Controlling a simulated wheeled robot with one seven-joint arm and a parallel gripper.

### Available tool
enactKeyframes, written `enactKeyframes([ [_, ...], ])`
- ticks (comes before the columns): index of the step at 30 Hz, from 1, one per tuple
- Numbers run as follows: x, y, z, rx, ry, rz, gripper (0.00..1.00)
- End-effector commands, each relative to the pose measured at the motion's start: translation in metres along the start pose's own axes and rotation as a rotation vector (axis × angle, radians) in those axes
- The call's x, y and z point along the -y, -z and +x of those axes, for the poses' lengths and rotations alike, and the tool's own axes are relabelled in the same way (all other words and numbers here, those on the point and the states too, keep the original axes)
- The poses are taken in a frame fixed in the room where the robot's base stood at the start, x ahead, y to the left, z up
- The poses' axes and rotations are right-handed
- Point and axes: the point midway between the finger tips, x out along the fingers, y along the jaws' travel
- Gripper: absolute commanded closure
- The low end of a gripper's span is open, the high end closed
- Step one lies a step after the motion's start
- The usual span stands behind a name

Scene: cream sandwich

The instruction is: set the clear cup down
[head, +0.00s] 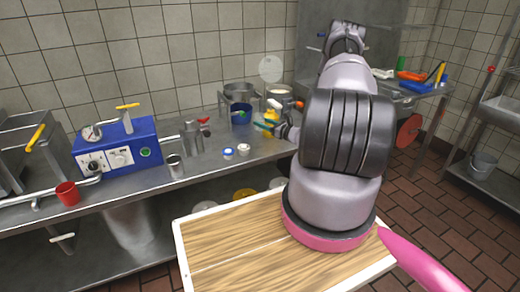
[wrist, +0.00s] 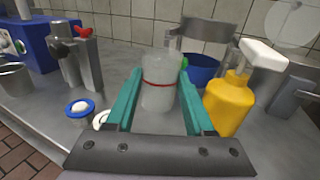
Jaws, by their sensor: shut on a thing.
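My gripper (wrist: 160,88) is shut on the clear cup (wrist: 158,98), a pale see-through cup with a thin red band, upright between the teal fingers in the wrist view. Whether its base touches the counter cannot be told. In the head view my gripper (head: 266,126) is small, over the back part of the steel counter (head: 228,165); the cup cannot be made out clearly there.
A yellow pump bottle (wrist: 230,103) stands close right of the fingers, with a blue pot (wrist: 200,70) behind. A blue machine (head: 118,145) and red cup (head: 68,193) stand farther left.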

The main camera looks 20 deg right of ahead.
Motion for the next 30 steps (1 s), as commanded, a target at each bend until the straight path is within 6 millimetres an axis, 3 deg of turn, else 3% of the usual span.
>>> enactKeyframes([
  [6, 0.001, 0.042, -0.002, 0.000, -0.011, 0.002, 1.00],
  [14, 0.001, 0.065, -0.001, 0.001, -0.010, 0.000, 1.00],
  [21, 0.001, 0.098, -0.001, 0.002, -0.009, 0.001, 1.00],
  [30, 0.001, 0.101, -0.001, 0.002, -0.009, 0.000, 1.00],
])
